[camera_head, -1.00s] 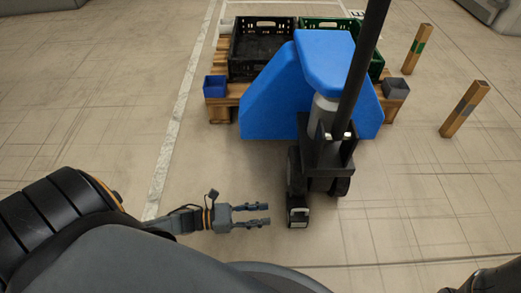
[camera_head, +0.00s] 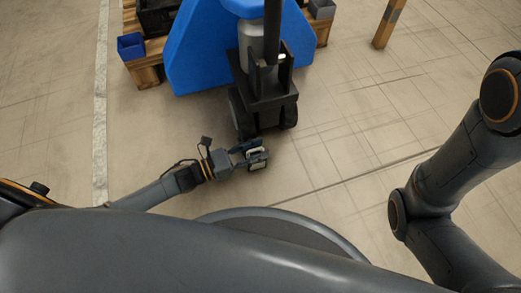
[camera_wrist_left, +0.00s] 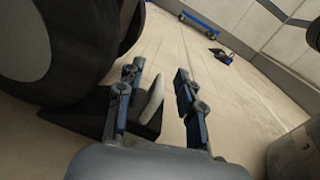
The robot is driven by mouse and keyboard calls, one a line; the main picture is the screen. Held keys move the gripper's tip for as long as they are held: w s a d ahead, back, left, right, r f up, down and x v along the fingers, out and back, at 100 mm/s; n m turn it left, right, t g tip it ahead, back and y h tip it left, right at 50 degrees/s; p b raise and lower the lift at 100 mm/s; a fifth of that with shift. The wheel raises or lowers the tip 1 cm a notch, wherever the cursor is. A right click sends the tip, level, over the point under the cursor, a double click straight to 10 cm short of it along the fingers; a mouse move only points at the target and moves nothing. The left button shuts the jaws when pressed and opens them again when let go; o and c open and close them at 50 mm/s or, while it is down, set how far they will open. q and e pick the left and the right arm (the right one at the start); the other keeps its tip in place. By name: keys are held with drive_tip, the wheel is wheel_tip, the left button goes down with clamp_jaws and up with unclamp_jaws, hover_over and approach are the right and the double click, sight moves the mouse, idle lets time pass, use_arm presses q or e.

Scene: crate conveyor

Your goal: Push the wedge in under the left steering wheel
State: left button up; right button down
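The left steering wheel (camera_head: 241,114) is a dark wheel under the blue pallet truck (camera_head: 205,55); it fills the upper left of the left wrist view (camera_wrist_left: 55,55). The black wedge (camera_wrist_left: 85,112) lies on the floor close against the wheel's lower side; whether it touches is unclear. Its pale upright handle (camera_wrist_left: 152,100) stands between the fingers of my left gripper (camera_wrist_left: 158,85), nearer the left finger. The fingers are apart, with a gap to the right one. In the head view my left gripper (camera_head: 255,155) is low over the wedge, mostly hiding it. My right gripper is out of view.
The right steering wheel (camera_head: 288,113) stands beside the left one. A blue bin (camera_head: 131,46) and a grey bin (camera_head: 322,9) sit on the wooden pallet's corners. A wooden post (camera_head: 388,24) stands at upper right.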

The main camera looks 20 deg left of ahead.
use_arm(q)
drive_tip(key=shift+w+d, duration=0.5)
drive_tip(key=shift+c, duration=0.4)
clamp_jaws()
drive_tip(key=shift+o, duration=0.3)
unclamp_jaws()
drive_tip(key=shift+s, duration=0.1)
drive_tip(key=v, duration=1.2)
